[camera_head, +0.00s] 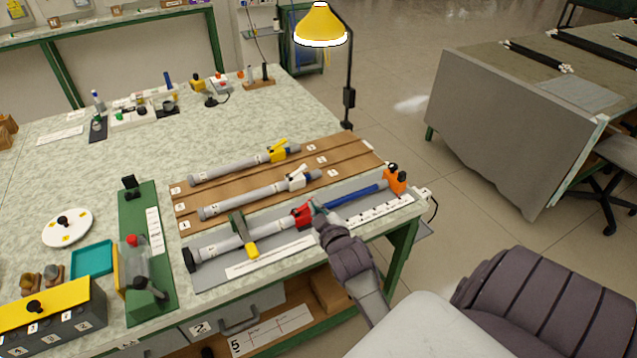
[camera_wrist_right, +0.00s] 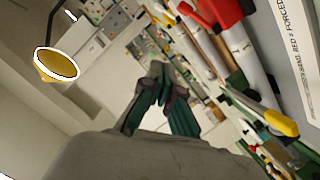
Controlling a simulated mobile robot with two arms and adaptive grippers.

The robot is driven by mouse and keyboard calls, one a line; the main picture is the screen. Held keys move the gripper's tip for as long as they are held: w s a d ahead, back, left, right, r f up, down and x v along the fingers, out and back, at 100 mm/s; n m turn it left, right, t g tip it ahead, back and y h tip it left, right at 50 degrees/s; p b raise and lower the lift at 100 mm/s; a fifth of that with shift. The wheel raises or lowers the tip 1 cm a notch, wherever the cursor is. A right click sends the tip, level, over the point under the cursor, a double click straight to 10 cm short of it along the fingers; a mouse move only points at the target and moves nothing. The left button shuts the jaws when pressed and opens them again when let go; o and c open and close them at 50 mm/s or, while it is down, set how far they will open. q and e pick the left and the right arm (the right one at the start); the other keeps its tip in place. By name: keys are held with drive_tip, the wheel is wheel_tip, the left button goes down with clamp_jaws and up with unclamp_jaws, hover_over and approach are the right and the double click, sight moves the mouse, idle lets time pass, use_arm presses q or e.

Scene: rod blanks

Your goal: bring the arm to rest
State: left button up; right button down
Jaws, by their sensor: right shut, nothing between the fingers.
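My right gripper (camera_head: 317,208) reaches in from the lower right over the front of the bench, close beside the red clamp (camera_head: 303,214). The head view does not show clearly whether they touch. In the right wrist view, the dark green fingertips (camera_wrist_right: 158,75) are together with nothing between them. A blue rod (camera_head: 352,195) runs on to an orange block (camera_head: 396,180). My left gripper is not in view.
Two more grey rods (camera_head: 228,164) (camera_head: 255,193) lie on the brown board (camera_head: 335,152) behind. A green fixture (camera_head: 150,230) and a teal tray (camera_head: 92,259) stand left. A yellow lamp (camera_head: 320,24) rises at the bench's back right.

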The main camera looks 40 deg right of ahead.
drive_tip(key=shift+v, duration=0.9)
drive_tip(key=shift+a+r, duration=0.1)
